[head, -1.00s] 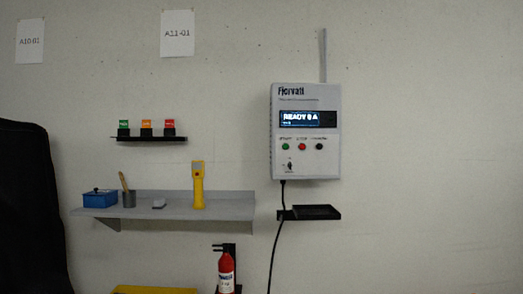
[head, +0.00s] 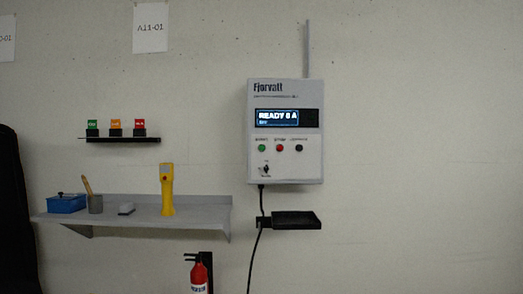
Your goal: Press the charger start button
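The charger (head: 286,165) is a light grey box on the wall, right of centre in the head view, marked "Fjorvatt". Its dark display (head: 286,117) reads "READY" with a short blurred reading after it. Below the display are a green button (head: 262,148), a red button (head: 280,148) and a dark button (head: 299,148). The small labels above them are too blurred to read surely; the green one's seems to be "START". A small toggle switch (head: 265,169) sits below the green button. Neither of my grippers shows in the head view.
A small black shelf (head: 296,221) and a hanging black cable (head: 254,255) are below the charger. A grey shelf (head: 200,212) at left holds a blue box, a brush pot and a yellow handheld device (head: 167,190). A fire extinguisher (head: 199,277) hangs below. The wall at right is bare.

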